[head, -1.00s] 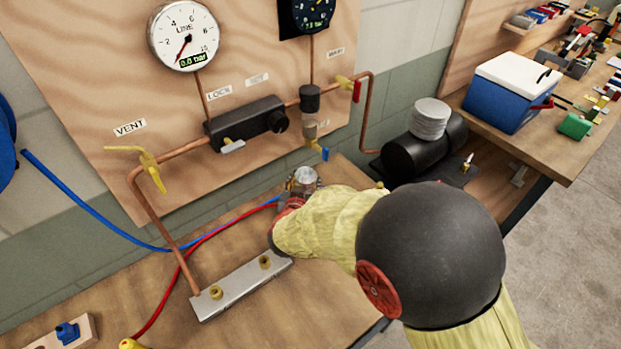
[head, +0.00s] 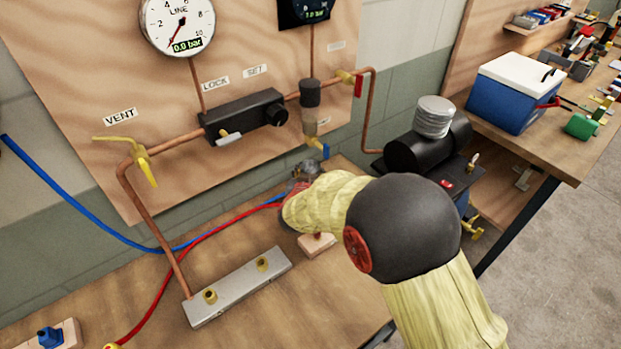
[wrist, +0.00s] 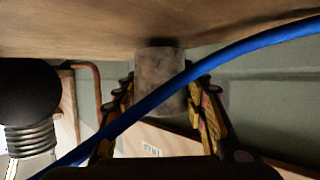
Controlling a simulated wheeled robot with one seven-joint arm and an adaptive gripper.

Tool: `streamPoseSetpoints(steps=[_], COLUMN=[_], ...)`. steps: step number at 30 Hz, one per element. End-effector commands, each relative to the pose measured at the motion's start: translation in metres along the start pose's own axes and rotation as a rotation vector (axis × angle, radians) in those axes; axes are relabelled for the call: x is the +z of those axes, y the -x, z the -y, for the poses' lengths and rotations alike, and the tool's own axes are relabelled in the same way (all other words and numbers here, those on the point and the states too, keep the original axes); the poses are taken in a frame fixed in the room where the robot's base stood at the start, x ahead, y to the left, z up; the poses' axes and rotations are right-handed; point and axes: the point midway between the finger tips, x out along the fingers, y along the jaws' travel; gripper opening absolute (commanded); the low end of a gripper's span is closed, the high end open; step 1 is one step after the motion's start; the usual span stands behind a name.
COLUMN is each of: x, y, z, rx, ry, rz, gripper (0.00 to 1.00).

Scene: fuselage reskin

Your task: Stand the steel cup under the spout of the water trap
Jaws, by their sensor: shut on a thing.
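The water trap (head: 310,112) hangs from the copper pipe on the wooden panel, with a small blue-handled valve (head: 318,146) at its lower end. The steel cup (head: 308,169) is just below that valve in the head view, partly hidden by my forearm. My gripper (head: 297,188) is mostly hidden there too. The wrist view is upside down and shows the cup (wrist: 158,66) between my two fingers (wrist: 162,112), which are shut on it. The cup's base is at or near the bench top; I cannot tell whether it touches.
A blue hose (wrist: 150,104) crosses in front of the cup in the wrist view. A red hose (head: 190,262) runs along the bench. A metal bar with brass fittings (head: 238,286) and a wooden block (head: 317,244) lie nearer. A black compressor (head: 415,152) stands right.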

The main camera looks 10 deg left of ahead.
Motion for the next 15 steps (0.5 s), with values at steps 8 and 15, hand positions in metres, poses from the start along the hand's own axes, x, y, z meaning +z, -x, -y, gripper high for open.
streamPoseSetpoints(steps=[8, 15], x=[0.0064, 0.009], y=[-0.003, -0.004], z=[0.0004, 0.0003], rx=[-0.001, 0.0], ry=[-0.002, -0.001], rz=[-0.002, -0.002], gripper=[0.17, 0.46])
